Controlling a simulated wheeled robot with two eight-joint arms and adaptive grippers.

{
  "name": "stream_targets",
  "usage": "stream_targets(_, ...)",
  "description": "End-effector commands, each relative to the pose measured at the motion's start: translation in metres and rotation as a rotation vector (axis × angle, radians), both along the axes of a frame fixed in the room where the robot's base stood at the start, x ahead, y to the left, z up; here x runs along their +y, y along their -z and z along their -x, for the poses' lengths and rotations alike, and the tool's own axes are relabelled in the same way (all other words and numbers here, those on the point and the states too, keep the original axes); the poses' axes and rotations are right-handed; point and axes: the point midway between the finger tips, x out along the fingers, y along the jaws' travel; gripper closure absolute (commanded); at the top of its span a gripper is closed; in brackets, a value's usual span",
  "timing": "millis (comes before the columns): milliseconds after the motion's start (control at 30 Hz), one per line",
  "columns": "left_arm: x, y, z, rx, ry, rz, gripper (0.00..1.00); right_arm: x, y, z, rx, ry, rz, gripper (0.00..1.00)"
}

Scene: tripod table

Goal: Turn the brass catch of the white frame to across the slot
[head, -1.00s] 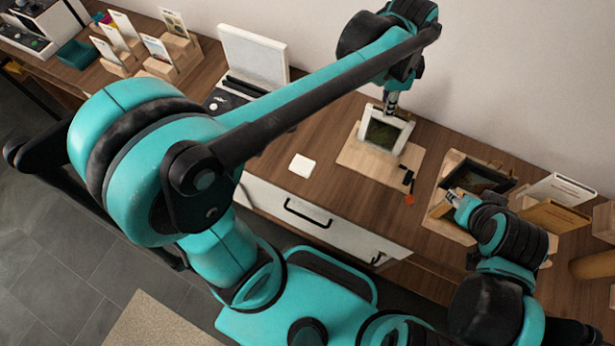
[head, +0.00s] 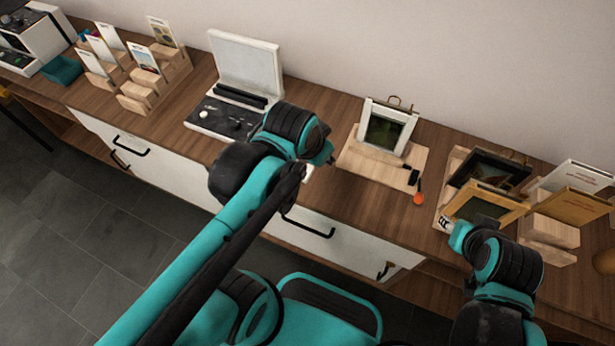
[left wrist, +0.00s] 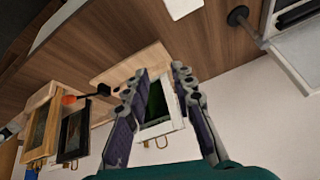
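The white frame (head: 407,120) stands upright, leaning slightly, on a pale wooden board (head: 355,160); it also shows in the left wrist view (left wrist: 175,124). A small brass piece (head: 402,101) sits at its top edge and also shows in the left wrist view (left wrist: 160,143). It is too small to tell how the catch lies against the slot. My left gripper (left wrist: 160,72) is open and empty, its fingers apart, away from the frame; its fingers are mostly hidden in the head view. My right gripper (head: 448,224) is beside the ochre frame's lower left corner; its fingers are unclear.
An ochre frame (head: 512,208) and a dark frame (head: 512,164) stand to the right. A black tool with an orange end (head: 418,198) lies at the board's right edge. A white-lidded device (head: 245,62) and card holders (head: 140,95) stand left. Bare wood lies before the board.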

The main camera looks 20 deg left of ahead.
Motion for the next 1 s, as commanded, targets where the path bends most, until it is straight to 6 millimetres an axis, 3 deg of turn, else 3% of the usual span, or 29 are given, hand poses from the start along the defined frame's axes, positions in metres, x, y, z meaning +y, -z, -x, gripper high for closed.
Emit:
stream_targets(100, 0.007, 0.018, 0.011, -0.029, -0.07, 0.031, 0.75, 0.0, 0.012, 0.0, 0.0, 0.0, 0.0, 0.6)
stream_targets(300, 0.013, 0.031, 0.019, -0.061, -0.144, 0.067, 0.75, 0.0, 0.019, 0.0, 0.0, 0.0, 0.0, 0.6)
stream_targets(733, 0.015, 0.033, 0.022, -0.069, -0.162, 0.076, 0.75, 0.0, 0.02, 0.0, 0.0, 0.0, 0.0, 0.6)
stream_targets(1000, 0.024, 0.045, 0.036, -0.117, -0.272, 0.133, 0.75, 0.0, 0.02, 0.0, 0.0, 0.0, 0.0, 0.6)
